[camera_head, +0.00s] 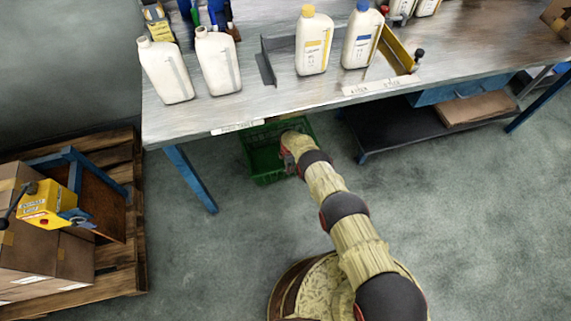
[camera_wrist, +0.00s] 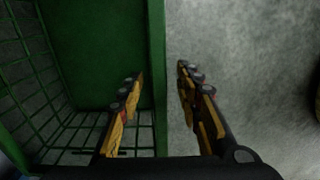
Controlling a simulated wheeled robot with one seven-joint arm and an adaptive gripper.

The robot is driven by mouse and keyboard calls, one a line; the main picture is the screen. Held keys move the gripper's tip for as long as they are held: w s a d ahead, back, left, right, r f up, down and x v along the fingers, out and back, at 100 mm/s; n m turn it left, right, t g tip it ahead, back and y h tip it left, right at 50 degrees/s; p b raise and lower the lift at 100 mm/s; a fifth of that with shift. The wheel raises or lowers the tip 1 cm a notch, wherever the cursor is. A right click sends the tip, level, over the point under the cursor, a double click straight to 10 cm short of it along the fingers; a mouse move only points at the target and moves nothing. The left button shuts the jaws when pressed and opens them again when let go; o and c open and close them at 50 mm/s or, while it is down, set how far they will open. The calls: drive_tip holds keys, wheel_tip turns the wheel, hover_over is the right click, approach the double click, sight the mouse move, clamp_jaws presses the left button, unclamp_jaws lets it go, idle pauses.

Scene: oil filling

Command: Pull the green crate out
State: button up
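The green crate (camera_head: 262,160) sits on the floor under the front edge of the workbench in the head view. Its upper and rear parts are hidden by the tabletop, and my arm covers its right side. In the wrist view the crate wall (camera_wrist: 157,100) runs between my fingers. My gripper (camera_wrist: 161,73) is open, with one finger over the inside of the crate and the other outside it over the floor. A gap shows between each finger and the wall. In the head view my gripper (camera_head: 289,153) is at the crate's right side, largely hidden by the wrist.
The workbench (camera_head: 240,105) overhangs the crate and carries several bottles. Its blue leg (camera_head: 190,178) stands left of the crate. A dark low shelf (camera_head: 400,130) is to the right. A pallet (camera_head: 138,230) with boxes stands at left. The floor in front is clear.

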drive_tip(key=shift+f, duration=0.2)
drive_tip(key=shift+c, duration=0.2)
drive_tip(key=c, duration=0.8)
clamp_jaws()
idle(0.3)
